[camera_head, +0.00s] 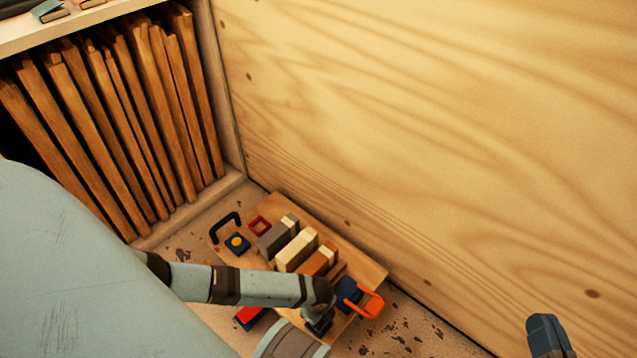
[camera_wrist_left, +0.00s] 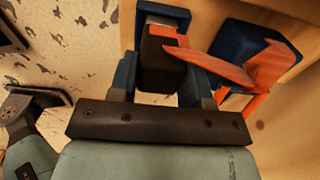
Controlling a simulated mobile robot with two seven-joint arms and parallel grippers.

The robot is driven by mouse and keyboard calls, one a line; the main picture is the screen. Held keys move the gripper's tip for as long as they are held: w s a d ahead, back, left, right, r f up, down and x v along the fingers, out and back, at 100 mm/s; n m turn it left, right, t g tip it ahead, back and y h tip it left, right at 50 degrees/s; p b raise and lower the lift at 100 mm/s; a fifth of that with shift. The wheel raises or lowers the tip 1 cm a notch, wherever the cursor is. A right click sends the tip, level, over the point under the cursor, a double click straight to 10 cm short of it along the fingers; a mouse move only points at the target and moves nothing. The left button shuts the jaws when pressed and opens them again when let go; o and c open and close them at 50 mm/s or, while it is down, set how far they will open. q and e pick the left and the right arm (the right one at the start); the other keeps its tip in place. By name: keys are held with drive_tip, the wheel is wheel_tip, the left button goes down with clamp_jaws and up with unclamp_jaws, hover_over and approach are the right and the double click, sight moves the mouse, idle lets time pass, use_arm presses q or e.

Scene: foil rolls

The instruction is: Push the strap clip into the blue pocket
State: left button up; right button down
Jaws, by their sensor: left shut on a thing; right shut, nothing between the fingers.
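The strap clip (camera_wrist_left: 158,60) looks like a dark block with a red-orange strap (camera_wrist_left: 240,68) running from it to the right in the left wrist view. My left gripper (camera_wrist_left: 162,85) is shut on it, one finger on each side. In the head view the blue pocket (camera_head: 347,290) and orange strap (camera_head: 372,304) are at the board's near right corner. My left gripper (camera_head: 318,322) is just left of them; the clip is hidden there. My right gripper (camera_head: 548,338) is shut and empty at lower right.
A rack of wooden slats (camera_head: 125,110) stands left. Speckled floor right of the board is free.

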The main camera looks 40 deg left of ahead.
use_arm(q)
drive_tip(key=shift+f, duration=0.2)
drive_tip(key=o, duration=1)
drive_tip(key=shift+o, duration=0.2)
